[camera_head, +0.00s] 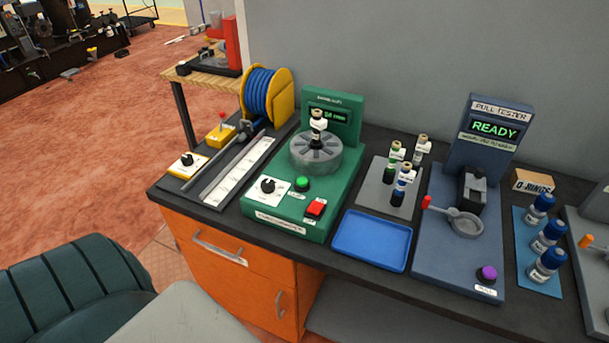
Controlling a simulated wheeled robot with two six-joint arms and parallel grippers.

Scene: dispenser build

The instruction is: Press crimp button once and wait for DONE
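The green crimping machine (278,212) stands on the dark bench, left of centre. The labels by the buttons are too small to read, so I cannot tell which is the crimp button. The small display (327,115) shows green text that I cannot read clearly. Neither of my grippers is in view.
An empty blue tray (372,241) lies right of the machine. A grey rack (377,195) holds several vials. The blue pull tester (480,130) reads READY. A blue wire spool (262,97) stands behind left. A dark green chair (75,290) is in front left.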

